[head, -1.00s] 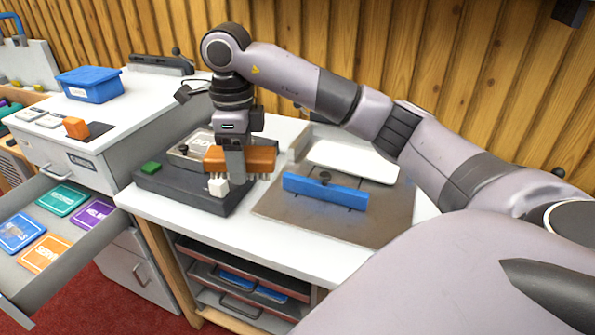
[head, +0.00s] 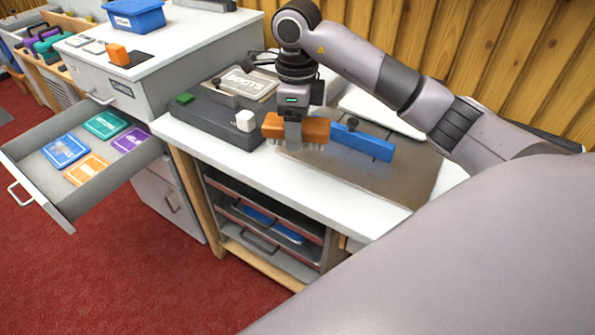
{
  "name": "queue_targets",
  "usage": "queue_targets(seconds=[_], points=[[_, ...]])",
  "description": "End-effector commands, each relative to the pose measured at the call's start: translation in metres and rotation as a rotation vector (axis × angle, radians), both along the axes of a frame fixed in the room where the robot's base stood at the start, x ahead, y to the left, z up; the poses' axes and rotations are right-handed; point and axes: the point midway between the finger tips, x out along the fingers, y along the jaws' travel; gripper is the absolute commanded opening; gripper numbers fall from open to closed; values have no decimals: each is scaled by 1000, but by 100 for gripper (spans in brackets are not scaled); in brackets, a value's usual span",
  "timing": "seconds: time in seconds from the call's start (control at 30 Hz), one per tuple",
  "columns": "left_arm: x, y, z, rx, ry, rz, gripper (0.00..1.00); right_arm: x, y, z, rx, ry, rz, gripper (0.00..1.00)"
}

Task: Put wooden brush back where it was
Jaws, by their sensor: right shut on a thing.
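The wooden brush (head: 316,129) is an orange-brown block with pale bristles pointing down. My right gripper (head: 293,136) is shut on it and holds it above the bench (head: 200,140), at the left edge of the brown board (head: 390,182). I cannot tell whether the bristles touch anything. The brush is close to the left end of the blue bar (head: 362,141). My left gripper is not in view.
A dark grey device (head: 218,124) with a green button, a white knob and a lettered plate stands left of the brush. An open drawer (head: 58,217) holds several coloured cards. A blue box (head: 135,15) and an orange block (head: 117,54) sit on the cabinet.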

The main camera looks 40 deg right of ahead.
Motion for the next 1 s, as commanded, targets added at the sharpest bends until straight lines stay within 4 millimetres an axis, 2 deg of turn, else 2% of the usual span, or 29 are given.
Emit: queue_targets(seconds=[0.03,0.1,0.3,0.47,0.73,1.0], points=[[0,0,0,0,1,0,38,-1,1,-15,2,5,0,35],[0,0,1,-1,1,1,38,-1,0,-32,1,4,1,35],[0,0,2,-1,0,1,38,0,0,-64,2,1,0,35],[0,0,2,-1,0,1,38,0,0,-74,1,-1,0,35],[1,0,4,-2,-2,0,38,0,0,-110,1,1,0,35],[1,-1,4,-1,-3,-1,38,1,0,-112,1,-2,0,35]])
